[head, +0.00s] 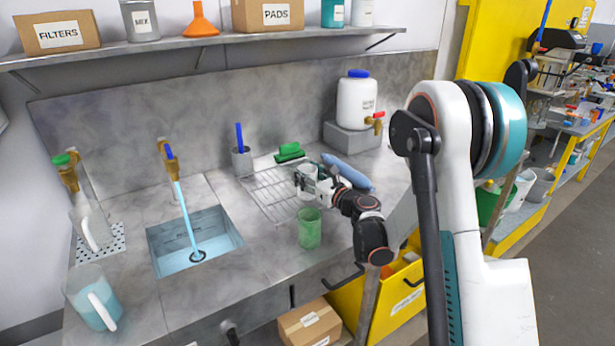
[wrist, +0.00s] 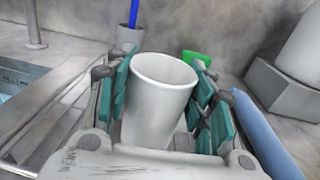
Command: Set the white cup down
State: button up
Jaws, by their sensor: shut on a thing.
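A white cup (wrist: 160,100) stands upright between the teal finger pads of my gripper (wrist: 165,105) in the wrist view. My gripper is shut on it from both sides. In the head view my gripper (head: 312,183) and the white cup (head: 306,172) are at the right end of the wire drying rack (head: 265,190). I cannot tell whether the cup's base touches the rack or is above it; its lower part is partly hidden.
A green cup (head: 310,228) stands on the counter in front of my gripper. A blue rolled thing (head: 348,173) lies just right of it, and a green brush (head: 289,152) lies behind. The sink (head: 195,240), with water running, is to the left.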

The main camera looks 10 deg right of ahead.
jog(key=shift+f, duration=0.15)
jog(key=o, duration=0.8)
jog(key=shift+r, duration=0.2)
jog(key=shift+s+d+r, duration=0.1)
jog(key=shift+s, duration=0.05)
jog(key=p+v, duration=0.2)
jog(key=v, duration=0.9)
jog(key=shift+s, duration=0.3)
jog(key=shift+d, duration=0.1)
